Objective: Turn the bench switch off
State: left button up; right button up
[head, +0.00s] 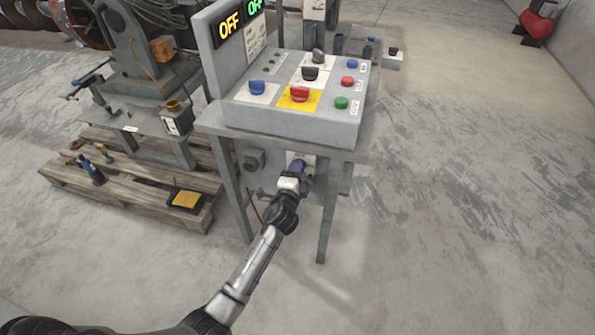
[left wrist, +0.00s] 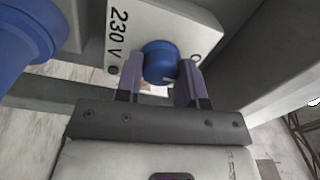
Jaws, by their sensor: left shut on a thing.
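In the left wrist view a round blue knob (left wrist: 158,57) sits on a white plate (left wrist: 143,22) marked "230 V". A small ring mark lies on the plate to the right of the knob. A short pale line shows on the knob's lower right. My left gripper (left wrist: 161,66) is shut on the blue knob, one finger on each side. In the head view my left gripper (head: 297,170) reaches under the top of the grey bench (head: 281,141), where the knob is hidden. My right gripper is not in view.
On the bench a control box (head: 290,124) carries several coloured knobs and buttons, and a panel (head: 211,56) with two displays reading "OFF". Bench legs (head: 328,220) flank my arm. A wooden pallet (head: 135,190) with tools lies left. Floor at right is clear.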

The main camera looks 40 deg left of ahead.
pick_arm(q)
jog(key=o, duration=0.9)
jog(key=shift+s+d, duration=0.1)
jog(key=p+v, duration=0.3)
jog(key=v, duration=1)
jog(key=shift+s+d, duration=0.1)
jog(key=shift+s, duration=0.15)
